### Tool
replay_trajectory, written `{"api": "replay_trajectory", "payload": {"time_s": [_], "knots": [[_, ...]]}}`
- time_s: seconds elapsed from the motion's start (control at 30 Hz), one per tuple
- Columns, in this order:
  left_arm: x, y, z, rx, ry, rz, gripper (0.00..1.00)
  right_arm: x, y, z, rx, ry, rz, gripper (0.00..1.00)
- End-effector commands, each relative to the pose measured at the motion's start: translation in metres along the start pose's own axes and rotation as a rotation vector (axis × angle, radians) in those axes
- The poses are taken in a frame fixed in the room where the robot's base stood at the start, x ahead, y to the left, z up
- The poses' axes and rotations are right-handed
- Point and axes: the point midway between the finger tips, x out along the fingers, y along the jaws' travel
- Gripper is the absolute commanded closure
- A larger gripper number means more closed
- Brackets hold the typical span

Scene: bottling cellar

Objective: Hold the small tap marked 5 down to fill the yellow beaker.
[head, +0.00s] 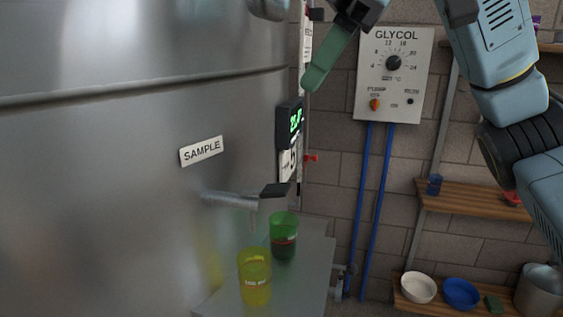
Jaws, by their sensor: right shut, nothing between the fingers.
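The small tap (230,200) sticks out of the steel tank beside the SAMPLE label, with a dark lever (275,190) at its end. A plate with a partly hidden 5 (291,163) is above it. The yellow beaker (255,278) stands upright on a grey shelf (310,268) below the tap; I cannot tell its fill level. A green beaker (284,228) with dark red liquid stands just behind it. My right gripper (310,82), with green fingers, is shut and empty, above and to the right of the tap, apart from it. My left gripper is not in view.
A digital display (289,123) with green digits is on the tank's edge below my right gripper. A small red valve handle (311,158) is nearby. A GLYCOL panel (393,85) hangs on the brick wall. Wooden shelves (462,198) with bowls are at right.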

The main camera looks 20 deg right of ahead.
Motion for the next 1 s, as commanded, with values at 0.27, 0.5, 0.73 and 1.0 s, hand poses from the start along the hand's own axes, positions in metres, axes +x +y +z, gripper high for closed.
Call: {"api": "replay_trajectory", "payload": {"time_s": [0.27,0.5,0.73,1.0], "knots": [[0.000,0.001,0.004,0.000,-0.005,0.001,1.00,0.005,0.001,0.000,0.002,0.001,-0.002,1.00],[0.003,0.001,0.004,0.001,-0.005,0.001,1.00,0.044,0.001,0.000,0.003,-0.001,-0.004,1.00],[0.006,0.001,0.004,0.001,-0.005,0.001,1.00,0.094,0.001,0.000,0.003,-0.001,-0.004,1.00],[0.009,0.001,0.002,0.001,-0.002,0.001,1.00,0.124,0.001,0.022,0.004,0.002,-0.001,1.00]]}}
